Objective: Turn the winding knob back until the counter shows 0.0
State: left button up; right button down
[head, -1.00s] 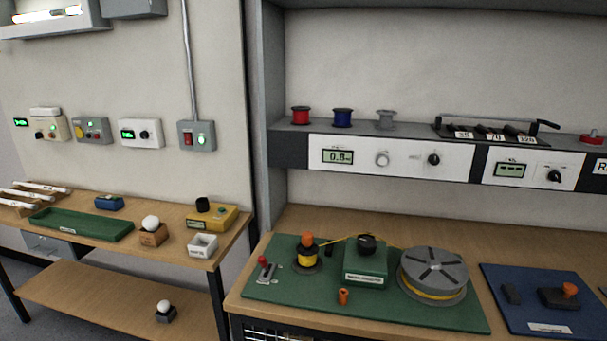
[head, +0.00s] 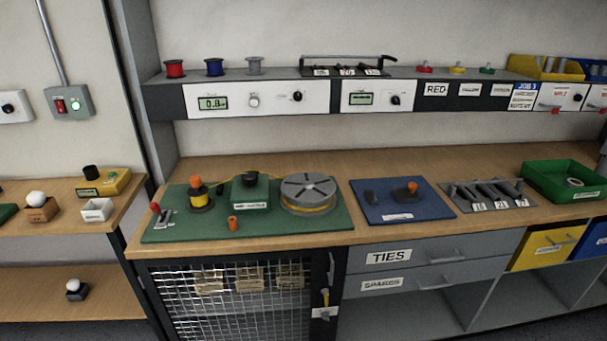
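The counter display (head: 213,103) on the shelf's front panel is lit green and reads about 0.8; its last characters are too small to tell. On the green mat (head: 265,229), a small spool of yellow wire (head: 199,199) has an orange knob (head: 195,181) on top. Beside it, a green labelled box (head: 251,193) carries a black knob (head: 249,176). A large grey reel (head: 308,188) with yellow wire stands to its right. I cannot tell which knob is the winding knob. Neither of my grippers is in view.
A small red-handled lever (head: 156,209) and a loose orange piece (head: 232,223) are on the mat. A blue mat (head: 380,211), a rack of grey pieces (head: 487,203) and a green tray (head: 595,192) stand to the right. Bare wood lies behind the mats.

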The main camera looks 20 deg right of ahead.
aim_at(249, 178)
jog(key=z, duration=1.95)
jog(key=i, duration=1.3)
jog(key=u, duration=1.6)
